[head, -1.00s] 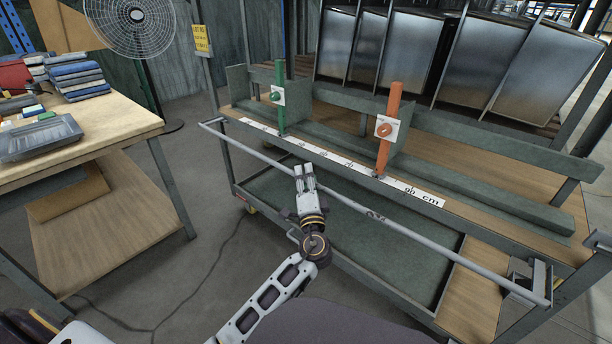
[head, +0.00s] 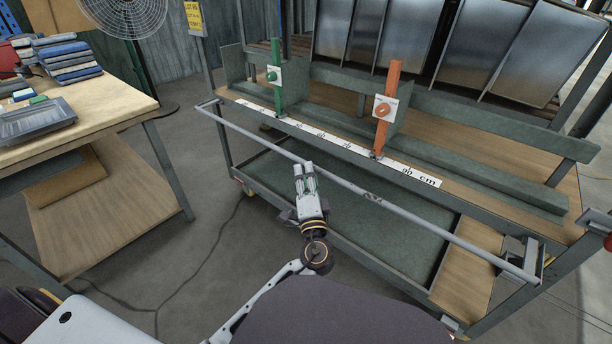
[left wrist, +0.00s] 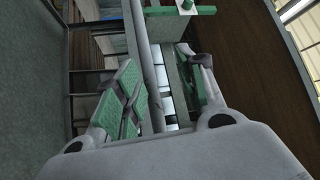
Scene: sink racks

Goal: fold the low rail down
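The low rail (head: 410,215) is a grey bar along the front of the green-grey cart, below the white cm scale (head: 335,147). Its right end meets a bracket (head: 522,258). The rail stands out level from the cart front. My left gripper (head: 304,168) has its fingertips at the rail, left of its middle. In the left wrist view, my left gripper (left wrist: 165,95) is open, with the rail (left wrist: 148,65) running between its green-padded fingers. I cannot tell whether a finger touches it. My right gripper is not in view.
A green post (head: 278,78) and an orange post (head: 388,105) stand behind the scale. The cart's lower tray (head: 345,205) lies beneath the rail. A wooden table (head: 110,100) with folded cloths (head: 70,60) is at left. Floor between table and cart is free, except for a cable.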

